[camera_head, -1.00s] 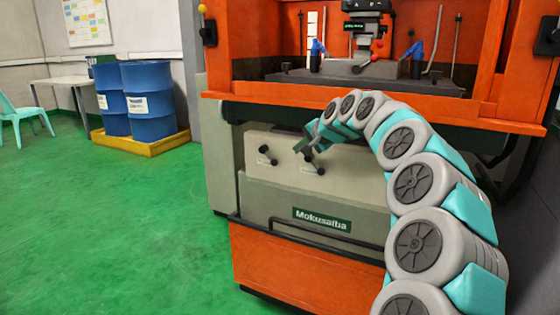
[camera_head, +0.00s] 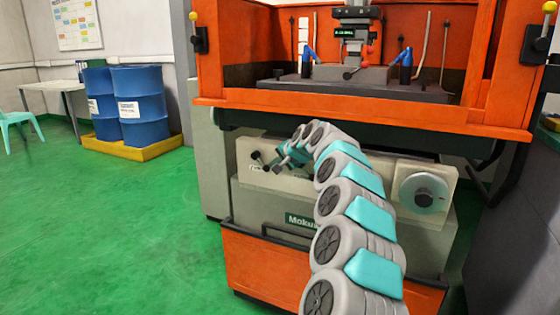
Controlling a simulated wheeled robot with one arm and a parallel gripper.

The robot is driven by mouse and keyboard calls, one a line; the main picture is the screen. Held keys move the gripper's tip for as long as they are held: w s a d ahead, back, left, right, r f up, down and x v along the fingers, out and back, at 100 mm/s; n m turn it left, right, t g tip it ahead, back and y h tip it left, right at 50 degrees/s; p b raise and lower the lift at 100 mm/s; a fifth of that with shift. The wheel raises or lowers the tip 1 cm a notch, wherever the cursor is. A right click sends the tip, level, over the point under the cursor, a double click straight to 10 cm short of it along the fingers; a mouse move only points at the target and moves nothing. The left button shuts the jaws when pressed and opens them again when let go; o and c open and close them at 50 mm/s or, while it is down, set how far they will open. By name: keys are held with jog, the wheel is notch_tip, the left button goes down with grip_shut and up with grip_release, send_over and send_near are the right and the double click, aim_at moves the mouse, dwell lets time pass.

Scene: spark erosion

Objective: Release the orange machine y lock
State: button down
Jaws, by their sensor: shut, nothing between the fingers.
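The orange machine (camera_head: 330,106) stands ahead with a beige front panel (camera_head: 345,172) below its work tank. Small dark levers sit at the panel's left end. One lever (camera_head: 257,165) shows clearly, and a second one is at or behind my gripper. The lever labels are too small to read, so I cannot tell which is the y lock. My gripper (camera_head: 280,160) is shut and empty, close in front of the panel by the second lever. I cannot tell whether it touches that lever.
A round handwheel (camera_head: 424,192) sits at the panel's right end, right of my arm. A dark rail (camera_head: 285,237) runs low across the machine's front. Blue drums (camera_head: 140,105) stand on a yellow pallet (camera_head: 135,150) at left. The green floor between is clear.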

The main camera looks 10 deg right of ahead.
aim_at(261, 162)
jog(key=shift+x, duration=1.3)
jog(key=shift+f, duration=0.1)
